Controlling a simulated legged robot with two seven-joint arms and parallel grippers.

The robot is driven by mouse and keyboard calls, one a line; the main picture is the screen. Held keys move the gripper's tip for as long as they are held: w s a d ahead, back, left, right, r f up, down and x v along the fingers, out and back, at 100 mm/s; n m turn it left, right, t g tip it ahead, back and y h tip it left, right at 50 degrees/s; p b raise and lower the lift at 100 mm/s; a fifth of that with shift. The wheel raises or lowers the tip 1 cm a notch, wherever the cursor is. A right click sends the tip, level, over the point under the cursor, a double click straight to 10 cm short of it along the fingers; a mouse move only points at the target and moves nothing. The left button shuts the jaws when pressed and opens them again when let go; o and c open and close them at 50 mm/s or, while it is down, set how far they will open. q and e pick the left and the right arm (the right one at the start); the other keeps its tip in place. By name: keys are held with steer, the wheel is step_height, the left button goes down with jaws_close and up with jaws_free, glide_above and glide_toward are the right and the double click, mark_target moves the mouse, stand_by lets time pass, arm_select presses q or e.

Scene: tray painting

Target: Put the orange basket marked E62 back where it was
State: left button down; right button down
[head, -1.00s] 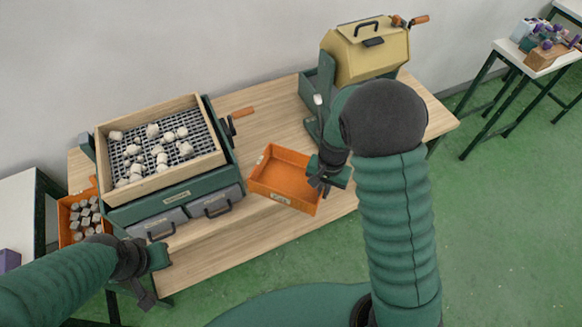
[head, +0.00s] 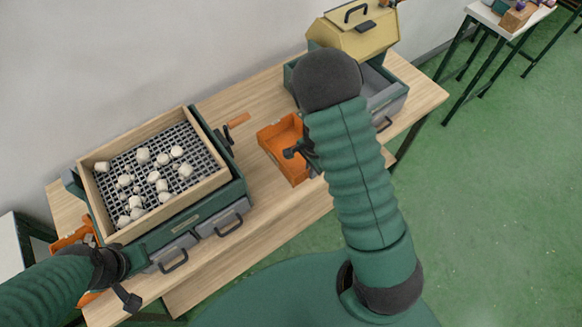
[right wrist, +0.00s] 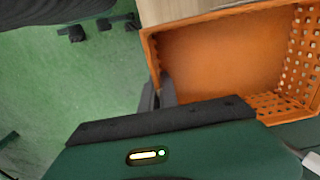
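An orange basket (head: 275,137) is on or just above the wooden table, right of the sieve machine. My right arm hides its right part, and no marking on it can be read. My right gripper (head: 300,152) is at the basket's near right edge. In the right wrist view the basket (right wrist: 215,55) looks empty, with perforated walls, and the dark fingers (right wrist: 158,92) close on its rim. My left gripper (head: 130,282) is at the table's front left, clear of this basket; its finger gap does not show clearly.
A sieve machine (head: 215,183) with white lumps on its mesh and grey drawers stands left. A second orange basket (head: 70,238) shows partly behind my left arm. A yellow-lidded machine (head: 355,38) stands at the back right. Bare tabletop (head: 275,210) lies in front.

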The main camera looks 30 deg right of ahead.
mark_target(309, 189)
steer(key=f, duration=0.5)
steer(key=a+f, duration=0.1)
steer(key=f, duration=0.1)
steer(key=shift+s+f, duration=0.15)
steer(key=shift+s, duration=0.2)
steer(key=shift+w+f, duration=0.2)
steer(key=shift+f, duration=0.05)
steer(key=shift+s+d+f, duration=0.1)
steer(key=c, duration=1.6)
jaws_free()
steer(key=shift+d, duration=0.1)
steer(key=shift+c, duration=0.2)
steer(key=shift+r, duration=0.5)
step_height(309, 189, up, 12)
steer(key=s+a+r+n+t, duration=0.2)
steer(key=s+a+r+n, duration=0.4)
steer(key=n, duration=1.1)
steer(key=a+r, duration=0.4)
steer(key=a, duration=0.1)
steer(key=shift+s+r+t, duration=0.25)
steer(key=shift+s+t, duration=0.05)
steer(key=shift+s, duration=0.05)
